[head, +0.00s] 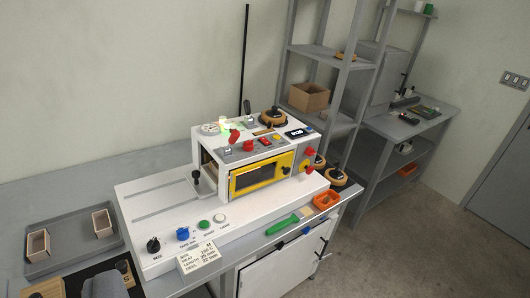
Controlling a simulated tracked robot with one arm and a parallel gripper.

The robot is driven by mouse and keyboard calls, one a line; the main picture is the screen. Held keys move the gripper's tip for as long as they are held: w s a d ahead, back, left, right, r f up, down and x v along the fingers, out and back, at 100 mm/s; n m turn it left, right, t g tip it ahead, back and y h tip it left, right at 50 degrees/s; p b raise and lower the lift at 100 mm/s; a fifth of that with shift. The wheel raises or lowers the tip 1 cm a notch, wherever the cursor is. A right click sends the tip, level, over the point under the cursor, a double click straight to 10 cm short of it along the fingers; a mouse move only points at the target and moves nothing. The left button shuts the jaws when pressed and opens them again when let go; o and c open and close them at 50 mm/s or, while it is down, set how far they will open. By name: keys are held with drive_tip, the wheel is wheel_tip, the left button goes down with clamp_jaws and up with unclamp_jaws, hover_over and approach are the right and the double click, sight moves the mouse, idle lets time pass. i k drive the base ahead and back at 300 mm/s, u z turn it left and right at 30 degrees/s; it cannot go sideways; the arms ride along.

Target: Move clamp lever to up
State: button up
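The box former (150,195) is a white machine on the grey bench, with a raised housing and a yellow-framed dark window (262,176). A short lever with a black ball knob (196,175) stands at the housing's left opening. A red handle (234,136) stands tilted on the housing top, and red knobs (309,152) sit on its right side. Labels are too small to tell which of these is the clamp lever. I cannot make out my gripper in this view.
A grey tray (75,262) with two small open boxes lies left of the machine. A black knob (153,245), blue knob (183,233) and green button (204,225) line its front panel. A green-handled tool (282,224) and orange bin (327,199) lie right. Open floor is at right.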

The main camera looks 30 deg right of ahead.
sight(235, 135)
drive_tip(key=z, duration=0.4)
drive_tip(key=k, duration=0.95)
drive_tip(key=u, duration=0.25)
drive_tip(key=i, duration=2)
drive_tip(key=z, duration=0.6)
